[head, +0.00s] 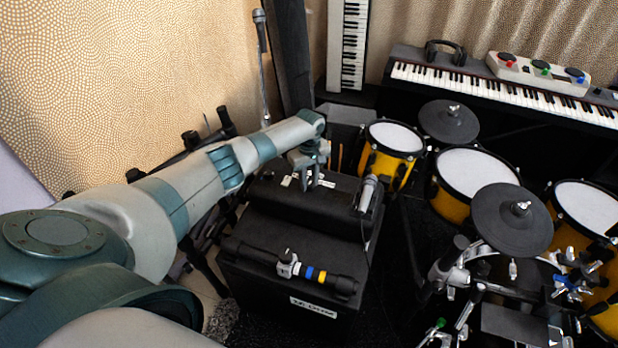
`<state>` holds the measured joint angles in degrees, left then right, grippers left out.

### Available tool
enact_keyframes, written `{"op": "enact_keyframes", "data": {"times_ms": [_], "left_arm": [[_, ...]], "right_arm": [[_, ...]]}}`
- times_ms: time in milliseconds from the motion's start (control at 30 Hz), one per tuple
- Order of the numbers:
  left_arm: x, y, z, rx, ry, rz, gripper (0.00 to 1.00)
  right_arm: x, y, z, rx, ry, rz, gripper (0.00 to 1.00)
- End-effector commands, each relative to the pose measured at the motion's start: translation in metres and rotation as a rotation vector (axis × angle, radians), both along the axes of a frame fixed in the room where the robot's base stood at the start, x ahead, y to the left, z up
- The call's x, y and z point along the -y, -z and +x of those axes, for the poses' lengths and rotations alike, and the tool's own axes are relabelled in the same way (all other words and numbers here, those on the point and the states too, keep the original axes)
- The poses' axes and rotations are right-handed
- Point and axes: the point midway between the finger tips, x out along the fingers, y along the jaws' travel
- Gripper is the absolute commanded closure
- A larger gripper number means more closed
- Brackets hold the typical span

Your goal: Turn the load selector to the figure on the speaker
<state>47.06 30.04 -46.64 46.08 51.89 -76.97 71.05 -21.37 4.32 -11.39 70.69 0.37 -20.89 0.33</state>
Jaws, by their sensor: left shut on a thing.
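My left gripper (308,181) points down at the top of a black amplifier box (312,207) near the middle of the head view. It is shut on a small part there, which I take to be the load selector. The gripper hides most of this part, so I cannot tell which figure it points to. Small pale markings (286,181) show beside the fingers. The black speaker (255,295) stands in front of and below the amplifier. A white label (312,307) on its front bears dark lettering, too small to read surely. My right gripper is out of view.
A black tube with blue and yellow bands (316,275) lies on the speaker. A microphone (367,193) stands by the amplifier's right side. Yellow drums (473,176) and black cymbals (511,219) crowd the right. A keyboard (440,80) stands behind.

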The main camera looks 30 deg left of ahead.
Motion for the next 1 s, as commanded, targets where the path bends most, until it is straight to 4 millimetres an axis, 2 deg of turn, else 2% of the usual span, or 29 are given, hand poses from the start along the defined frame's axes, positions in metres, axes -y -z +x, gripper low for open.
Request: {"op": "enact_keyframes", "data": {"times_ms": [367,800,1000], "left_arm": [[0.001,-0.001,0.0,-0.001,0.126,-0.002,0.98],[0.001,0.0,0.0,-0.001,0.482,-0.002,0.98],[0.0,0.0,0.0,-0.001,0.595,-0.001,0.98]], "right_arm": [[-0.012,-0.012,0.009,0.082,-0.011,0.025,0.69],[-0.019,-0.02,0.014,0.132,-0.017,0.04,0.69],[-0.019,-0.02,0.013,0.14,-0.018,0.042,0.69]]}}
